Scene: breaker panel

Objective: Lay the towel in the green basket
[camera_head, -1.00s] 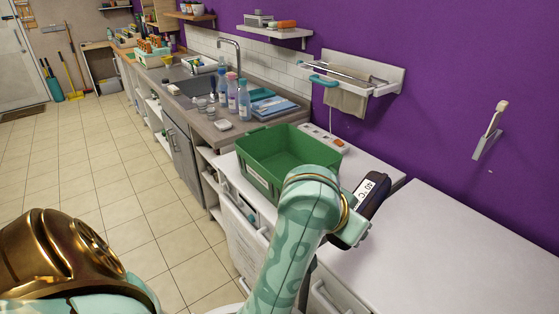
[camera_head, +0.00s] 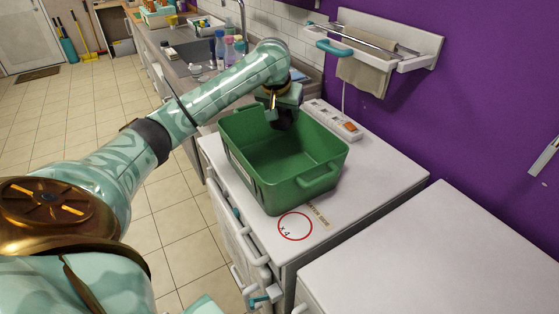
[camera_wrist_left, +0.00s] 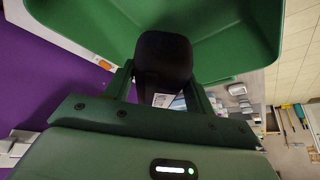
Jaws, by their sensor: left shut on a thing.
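The green basket (camera_head: 262,182) stands upright on the white worktop and looks empty where I see inside; its back corner is partly covered. A beige towel (camera_head: 362,82) hangs from the wall rack, apart from the basket. Whether the device touches the basket I cannot tell. My right gripper is not in view.
The wall rack (camera_head: 430,50) has a rail and a teal handle. A power strip (camera_head: 335,120) lies behind the basket. Bottles (camera_head: 220,48) stand by the sink. The white worktop right of the basket (camera_head: 390,180) is clear. A red ring marking (camera_head: 295,226) lies in front.

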